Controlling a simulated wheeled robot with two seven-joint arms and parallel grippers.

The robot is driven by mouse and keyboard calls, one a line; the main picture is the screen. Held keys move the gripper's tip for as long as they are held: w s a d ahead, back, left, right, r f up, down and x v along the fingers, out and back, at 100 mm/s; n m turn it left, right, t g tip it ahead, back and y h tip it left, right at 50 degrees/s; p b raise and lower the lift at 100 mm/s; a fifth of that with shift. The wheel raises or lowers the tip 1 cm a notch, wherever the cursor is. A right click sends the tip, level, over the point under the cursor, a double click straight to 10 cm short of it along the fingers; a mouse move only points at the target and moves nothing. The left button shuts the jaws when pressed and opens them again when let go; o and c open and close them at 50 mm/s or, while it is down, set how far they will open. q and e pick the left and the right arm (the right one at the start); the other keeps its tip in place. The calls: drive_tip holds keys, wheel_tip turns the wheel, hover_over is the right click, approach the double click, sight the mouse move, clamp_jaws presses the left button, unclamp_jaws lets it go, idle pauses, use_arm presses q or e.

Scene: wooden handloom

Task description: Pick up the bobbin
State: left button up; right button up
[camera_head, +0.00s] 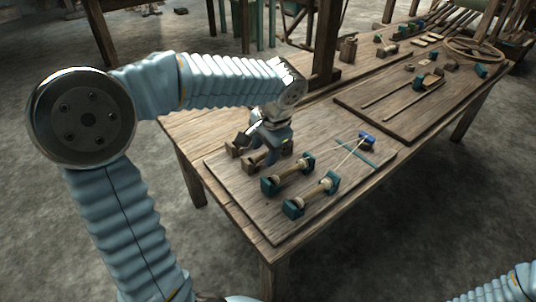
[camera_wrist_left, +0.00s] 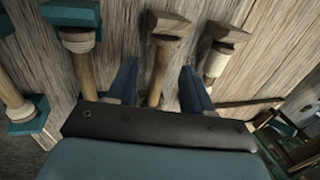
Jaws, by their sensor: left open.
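Several bobbins lie in a row on a wooden board (camera_head: 335,175). Two have teal end blocks: one bobbin (camera_head: 292,174) nearer my left gripper, another (camera_head: 314,195) toward the front edge. Brown-ended bobbins lie under and beside my left gripper (camera_head: 270,155), which partly hides them. In the left wrist view my left gripper (camera_wrist_left: 158,88) is open, its two blue fingers on either side of a brown-ended bobbin (camera_wrist_left: 163,50). Whether they touch it I cannot tell. A teal-ended bobbin (camera_wrist_left: 80,42) is to its left and a brown-ended one with pale thread (camera_wrist_left: 216,62) to its right.
A teal stick and a blue-ended tool (camera_head: 367,138) lie at the board's right. A second board (camera_head: 385,115) behind holds long sticks and small blocks. A wooden post (camera_head: 325,45) rises behind my left gripper. Part of my right arm (camera_head: 500,288) shows at lower right.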

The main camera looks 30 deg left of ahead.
use_arm(q)
drive_tip(key=shift+f, duration=0.45)
drive_tip(key=shift+c, duration=0.3)
clamp_jaws()
